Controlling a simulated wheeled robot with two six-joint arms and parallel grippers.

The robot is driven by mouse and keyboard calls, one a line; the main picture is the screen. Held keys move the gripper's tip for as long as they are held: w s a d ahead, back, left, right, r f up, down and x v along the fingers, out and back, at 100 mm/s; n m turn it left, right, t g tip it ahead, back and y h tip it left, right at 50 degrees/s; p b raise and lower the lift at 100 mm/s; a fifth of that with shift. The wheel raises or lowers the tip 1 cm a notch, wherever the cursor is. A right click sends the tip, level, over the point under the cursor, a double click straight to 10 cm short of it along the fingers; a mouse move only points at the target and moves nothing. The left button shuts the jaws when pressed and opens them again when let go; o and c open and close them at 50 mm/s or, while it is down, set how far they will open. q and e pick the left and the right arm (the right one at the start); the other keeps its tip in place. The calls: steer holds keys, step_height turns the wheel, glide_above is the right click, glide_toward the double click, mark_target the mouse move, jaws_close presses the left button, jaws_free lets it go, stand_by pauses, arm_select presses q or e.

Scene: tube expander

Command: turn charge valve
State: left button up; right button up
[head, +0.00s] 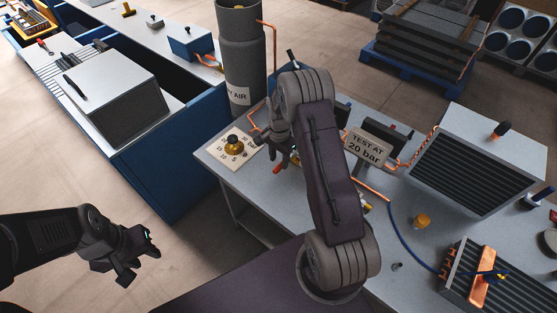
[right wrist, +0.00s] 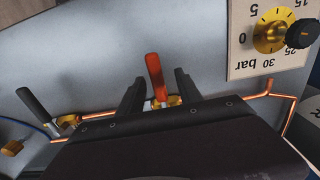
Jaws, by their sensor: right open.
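A valve with a red-orange lever (right wrist: 155,78) sits on the copper pipe in the right wrist view; its lever end (head: 278,170) also shows in the head view beside my right gripper. My right gripper (right wrist: 158,90) is open, with one black finger on each side of the lever, apart from it. The valve's brass body is partly hidden behind the gripper. A second valve with a black lever (right wrist: 38,106) stands further left on the pipe. My left gripper (head: 141,264) looks open and empty, away from the bench at the lower left of the head view.
A dial plate (head: 232,148) with a brass knob lies at the bench corner, near the grey air cylinder (head: 243,60). A "TEST AT 20 bar" sign (head: 367,148) and finned coil units (head: 470,170) stand to the right. Copper pipe (right wrist: 245,98) runs along the bench.

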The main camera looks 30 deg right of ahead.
steer(key=shift+s+d+f, duration=0.1)
steer(key=shift+d+f, duration=0.05)
steer(key=shift+f, duration=0.4)
steer(key=shift+s+d+f, duration=0.2)
steer(key=shift+s+f, duration=0.1)
steer(key=shift+w+a, duration=0.1)
steer(key=shift+a, duration=0.05)
steer(key=shift+w, duration=0.1)
jaws_close()
steer(key=shift+w+r, duration=0.1)
stand_by(0.5)
